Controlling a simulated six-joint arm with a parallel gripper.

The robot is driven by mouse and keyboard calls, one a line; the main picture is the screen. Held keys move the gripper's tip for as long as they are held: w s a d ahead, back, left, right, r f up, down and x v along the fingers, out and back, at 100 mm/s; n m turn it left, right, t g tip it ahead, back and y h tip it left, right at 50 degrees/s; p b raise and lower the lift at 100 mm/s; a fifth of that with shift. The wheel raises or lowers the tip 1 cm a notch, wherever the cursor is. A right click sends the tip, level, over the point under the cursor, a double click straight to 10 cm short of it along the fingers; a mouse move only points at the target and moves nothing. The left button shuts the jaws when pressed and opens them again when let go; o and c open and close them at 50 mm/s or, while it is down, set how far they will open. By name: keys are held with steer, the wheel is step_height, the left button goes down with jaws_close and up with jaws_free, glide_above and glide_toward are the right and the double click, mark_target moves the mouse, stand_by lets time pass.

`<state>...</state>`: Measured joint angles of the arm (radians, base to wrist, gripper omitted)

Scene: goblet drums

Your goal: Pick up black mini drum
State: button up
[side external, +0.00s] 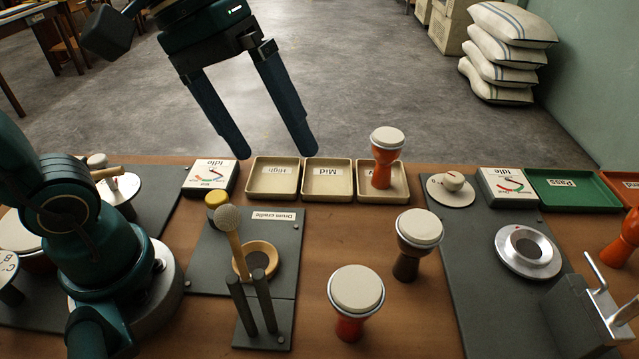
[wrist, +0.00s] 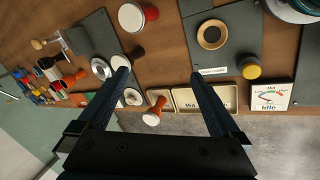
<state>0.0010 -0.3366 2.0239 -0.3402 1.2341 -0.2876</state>
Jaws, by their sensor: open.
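The black mini drum (side external: 407,266) has a dark goblet body and a white head. It stands upright on the wooden table, right of centre in the side view. In the wrist view its white head (wrist: 120,62) shows by the left fingertip, which partly covers it. My gripper (side external: 270,152) is open and empty, raised in the air near the tray row, left of the black drum in the side view. In the wrist view its two fingers (wrist: 160,75) are spread wide with nothing between them.
A red drum (side external: 356,290) stands in front of the black one. An orange drum (side external: 382,174) stands in the right one of three beige trays, beside the Mid tray (side external: 328,196). The drum cradle (side external: 290,248) with a mallet is left; a grey station (side external: 480,300) is right.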

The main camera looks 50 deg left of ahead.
steer(key=w+d+n+g+h, duration=0.3)
steer(key=w+d+n+h, duration=0.2)
steer(key=w+d+n, duration=0.15)
steer(key=n+g+h, duration=0.1)
steer(key=n+h, duration=0.4)
steer(key=n, duration=0.1)
glide_above(409, 214)
step_height(409, 214, down, 14)
steer(key=shift+d+f, duration=0.2)
steer(key=shift+f, duration=0.05)
steer(key=shift+x, duration=2.4)
steer(key=c, duration=1.3)
